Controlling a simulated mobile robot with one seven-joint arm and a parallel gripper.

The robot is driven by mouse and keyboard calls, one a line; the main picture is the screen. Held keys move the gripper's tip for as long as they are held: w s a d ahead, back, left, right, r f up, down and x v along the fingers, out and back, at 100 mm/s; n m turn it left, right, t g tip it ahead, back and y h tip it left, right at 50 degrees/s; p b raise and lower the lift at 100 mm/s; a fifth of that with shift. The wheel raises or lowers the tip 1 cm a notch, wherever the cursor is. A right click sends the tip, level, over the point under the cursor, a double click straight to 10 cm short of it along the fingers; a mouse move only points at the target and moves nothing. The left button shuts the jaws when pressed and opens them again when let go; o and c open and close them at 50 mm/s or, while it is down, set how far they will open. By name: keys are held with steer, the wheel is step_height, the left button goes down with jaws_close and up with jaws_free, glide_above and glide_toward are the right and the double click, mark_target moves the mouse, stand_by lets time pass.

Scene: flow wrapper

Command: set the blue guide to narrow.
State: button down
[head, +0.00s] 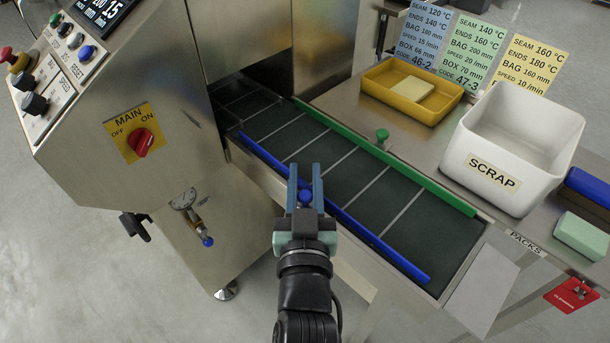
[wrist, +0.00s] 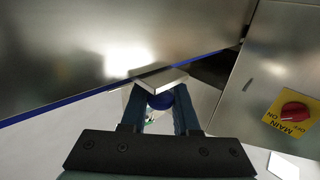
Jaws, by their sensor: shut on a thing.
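The blue guide (head: 358,227) is a long rail along the near side of the dark conveyor belt (head: 345,190). Its blue edge also shows in the wrist view (wrist: 55,107). A round blue knob (head: 305,196) sits at the guide's near side, between the fingers of my gripper (head: 305,182). In the wrist view the fingers (wrist: 160,98) close on the blue knob (wrist: 160,101), just below a small metal plate (wrist: 160,80). The green guide (head: 390,160) runs along the belt's far side, with a green knob (head: 382,134).
The machine cabinet with its red MAIN switch (head: 143,142) stands to the left, above a gauge with a small blue-tipped lever (head: 207,241). A yellow tray (head: 437,112) and the white SCRAP bin (head: 535,150) stand beyond the belt. The belt is empty.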

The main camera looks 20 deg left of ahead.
steer(key=shift+w, duration=0.1)
steer(key=shift+w+d+b, duration=0.25)
steer(key=shift+w+b, duration=0.25)
steer(key=shift+w, duration=0.1)
steer(key=shift+w+d+b, duration=0.2)
steer(key=shift+w+b, duration=0.25)
steer(key=shift+w, duration=0.1)
steer(key=shift+d+r, duration=0.1)
steer(key=shift+r, duration=0.05)
steer(key=c, duration=0.7)
jaws_free()
steer(key=shift+w, duration=0.2)
steer(key=shift+s, duration=0.1)
steer(key=shift+b+v, duration=0.3)
steer(key=shift+v, duration=6.2)
